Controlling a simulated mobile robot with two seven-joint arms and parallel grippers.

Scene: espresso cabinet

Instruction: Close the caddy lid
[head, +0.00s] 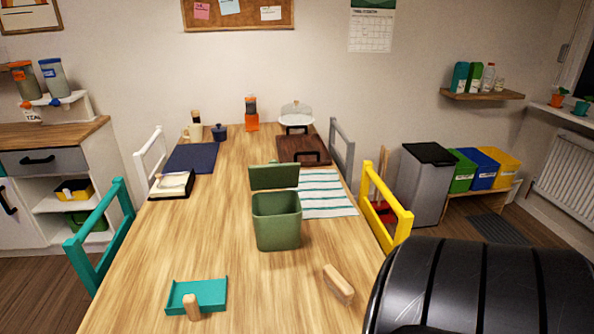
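The green caddy (277,222) stands upright on the wooden table, near the middle of the head view. Its lid (274,176) is open and raised at the caddy's far side, with its broad face towards me. The inside of the caddy is mostly hidden by its front wall. Neither of my grippers shows in the head view, and nothing touches the caddy or its lid from my side.
A striped cloth (326,194) lies behind and right of the caddy. A teal dustpan (199,295) and a wooden-backed brush (338,284) lie nearer on the table (262,293). Chairs flank it, including a yellow one (387,211). My black arm part covers the lower right corner.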

